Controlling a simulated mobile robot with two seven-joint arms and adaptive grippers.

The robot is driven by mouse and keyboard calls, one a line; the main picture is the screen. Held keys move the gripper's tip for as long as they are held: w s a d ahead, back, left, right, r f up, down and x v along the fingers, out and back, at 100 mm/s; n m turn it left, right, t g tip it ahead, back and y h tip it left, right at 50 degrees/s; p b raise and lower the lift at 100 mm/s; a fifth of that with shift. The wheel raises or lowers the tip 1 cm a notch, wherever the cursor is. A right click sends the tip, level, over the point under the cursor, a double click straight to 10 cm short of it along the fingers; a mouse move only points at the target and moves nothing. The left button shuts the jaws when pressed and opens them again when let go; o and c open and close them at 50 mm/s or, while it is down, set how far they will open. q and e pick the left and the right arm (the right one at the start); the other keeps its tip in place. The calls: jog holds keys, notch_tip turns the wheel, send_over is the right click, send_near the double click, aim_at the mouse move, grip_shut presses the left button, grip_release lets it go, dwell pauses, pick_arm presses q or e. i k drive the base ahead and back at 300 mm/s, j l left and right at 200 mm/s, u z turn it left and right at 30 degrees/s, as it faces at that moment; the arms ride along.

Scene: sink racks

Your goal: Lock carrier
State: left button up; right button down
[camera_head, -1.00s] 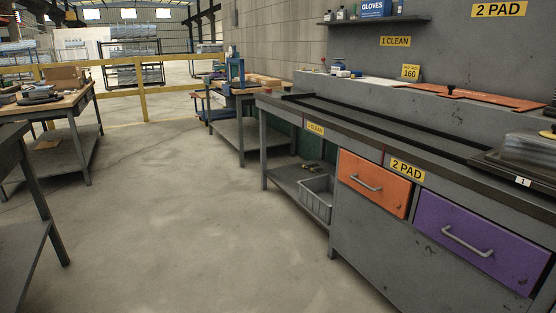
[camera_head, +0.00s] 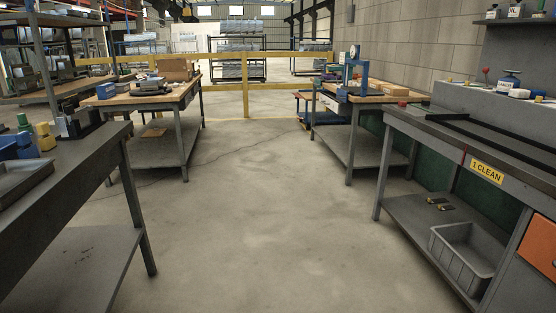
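No carrier that I can tell for sure shows in the head view. Neither of my grippers is in the picture. On the right stands a grey workbench (camera_head: 430,133) with a yellow "1 CLEAN" label (camera_head: 487,171) on its front edge. Dark rails (camera_head: 490,138) run along its top. At the far right a part of an orange drawer (camera_head: 540,243) shows, cut off by the picture's edge.
Clear concrete floor (camera_head: 245,220) runs down the middle. A dark bench (camera_head: 80,165) is at the near left. Wooden-topped tables stand behind at left (camera_head: 150,97) and right (camera_head: 395,99). A grey bin (camera_head: 462,255) sits on the right bench's shelf. A yellow railing (camera_head: 245,85) crosses behind.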

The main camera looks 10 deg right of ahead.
aim_at(485, 71)
jog(key=i+j+z, duration=0.1)
jog(key=i, duration=0.75)
jog(key=i+j+z, duration=0.1)
jog(key=i, duration=0.7)
